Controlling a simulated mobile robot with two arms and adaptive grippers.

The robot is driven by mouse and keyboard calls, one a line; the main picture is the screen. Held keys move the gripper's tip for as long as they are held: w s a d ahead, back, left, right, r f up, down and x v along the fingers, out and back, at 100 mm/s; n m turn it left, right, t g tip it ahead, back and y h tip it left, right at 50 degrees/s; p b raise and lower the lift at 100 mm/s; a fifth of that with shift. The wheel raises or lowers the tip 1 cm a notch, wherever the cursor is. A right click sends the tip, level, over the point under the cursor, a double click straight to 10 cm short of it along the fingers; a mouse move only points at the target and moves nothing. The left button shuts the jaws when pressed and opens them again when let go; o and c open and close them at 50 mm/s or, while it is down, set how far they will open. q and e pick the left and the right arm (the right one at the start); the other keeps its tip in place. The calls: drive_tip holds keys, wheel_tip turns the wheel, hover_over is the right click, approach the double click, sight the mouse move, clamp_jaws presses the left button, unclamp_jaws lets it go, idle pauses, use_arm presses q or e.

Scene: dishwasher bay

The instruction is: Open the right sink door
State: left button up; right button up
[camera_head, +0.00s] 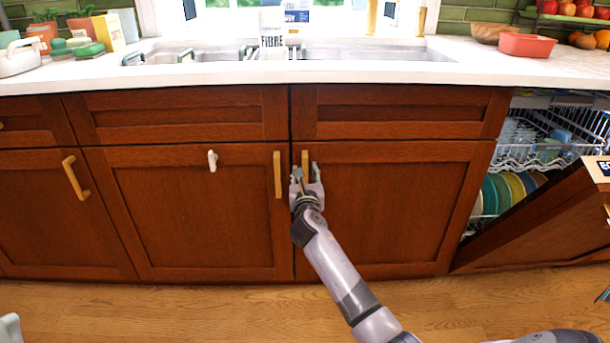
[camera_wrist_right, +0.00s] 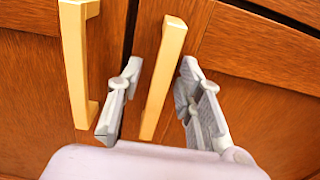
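The right sink door (camera_head: 400,210) is a reddish-brown wood panel under the sink, shut flush with the cabinet front. Its upright yellow handle (camera_head: 305,160) is at the door's upper left. My right gripper (camera_head: 306,172) is at this handle, its fingers open. In the right wrist view the handle (camera_wrist_right: 164,75) stands between the two spread fingers (camera_wrist_right: 160,92), with a visible gap on the right finger's side; whether the left finger touches it I cannot tell. My left gripper is not in view.
The left sink door (camera_head: 190,215) is shut, its handle (camera_head: 277,175) close beside my right gripper. A small white hook-like piece (camera_head: 212,160) is on that door. At right the dishwasher door (camera_head: 545,225) hangs partly open beside racks of dishes. The wooden floor (camera_head: 180,310) in front looks clear.

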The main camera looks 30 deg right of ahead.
drive_tip(key=shift+c, duration=0.5)
clamp_jaws()
idle(0.3)
